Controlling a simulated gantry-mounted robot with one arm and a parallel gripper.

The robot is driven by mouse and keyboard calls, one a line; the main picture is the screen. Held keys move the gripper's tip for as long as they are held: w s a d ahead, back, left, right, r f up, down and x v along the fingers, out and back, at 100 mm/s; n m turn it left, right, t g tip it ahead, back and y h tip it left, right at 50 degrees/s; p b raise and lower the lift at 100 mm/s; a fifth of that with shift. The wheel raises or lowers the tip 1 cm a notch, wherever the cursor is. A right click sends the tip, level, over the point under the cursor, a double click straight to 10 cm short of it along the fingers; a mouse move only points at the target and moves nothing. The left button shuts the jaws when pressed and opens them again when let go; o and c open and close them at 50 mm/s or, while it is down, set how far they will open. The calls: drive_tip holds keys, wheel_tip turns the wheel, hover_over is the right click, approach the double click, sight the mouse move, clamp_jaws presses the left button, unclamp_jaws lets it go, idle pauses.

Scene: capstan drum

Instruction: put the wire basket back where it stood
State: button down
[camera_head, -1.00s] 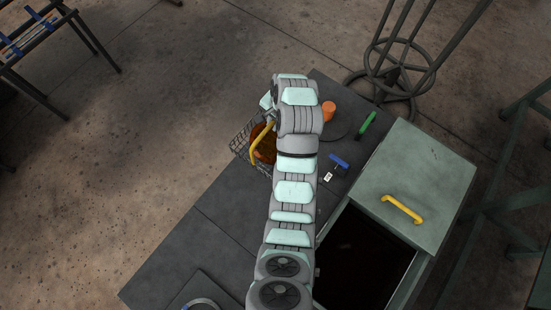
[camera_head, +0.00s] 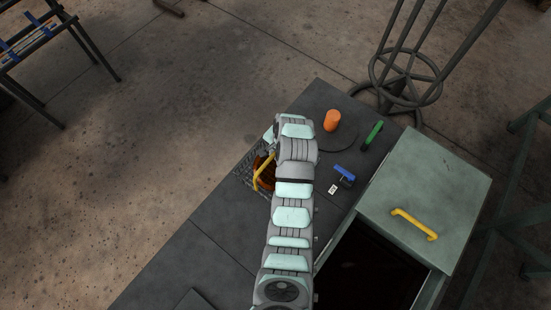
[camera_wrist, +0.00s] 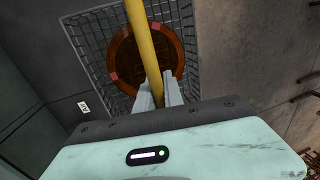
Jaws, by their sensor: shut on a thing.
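The wire basket (camera_head: 244,175) is a dark mesh basket with a yellow handle (camera_head: 262,172) and a round brown-orange thing inside it. In the head view it is at the left edge of the dark bench top, partly hidden by my arm. In the wrist view the basket's mesh (camera_wrist: 89,42) surrounds the round thing, and the yellow handle (camera_wrist: 143,45) runs down between my fingers. My gripper (camera_wrist: 159,92) is shut on the handle. I cannot tell whether the basket's bottom touches the bench.
On the bench (camera_head: 215,215) stand an orange cylinder (camera_head: 332,120) by a dark round disc (camera_head: 338,137), a green thing (camera_head: 372,134), a blue-handled tool (camera_head: 344,174) and a small white tag (camera_head: 333,189). A green cabinet (camera_head: 430,190) with a yellow handle and a dark opening is at right.

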drive_tip(key=x, duration=0.3)
drive_tip(key=shift+s+d+f, duration=0.1)
drive_tip(key=shift+d+f, duration=0.15)
drive_tip(key=shift+f, duration=0.2)
drive_tip(key=c, duration=1.5)
unclamp_jaws()
drive_tip(key=shift+f, duration=0.15)
drive_tip(key=shift+o, duration=0.2)
drive_tip(key=p+v, duration=0.1)
drive_tip(key=v, duration=1.1)
drive_tip(key=shift+a, duration=0.1)
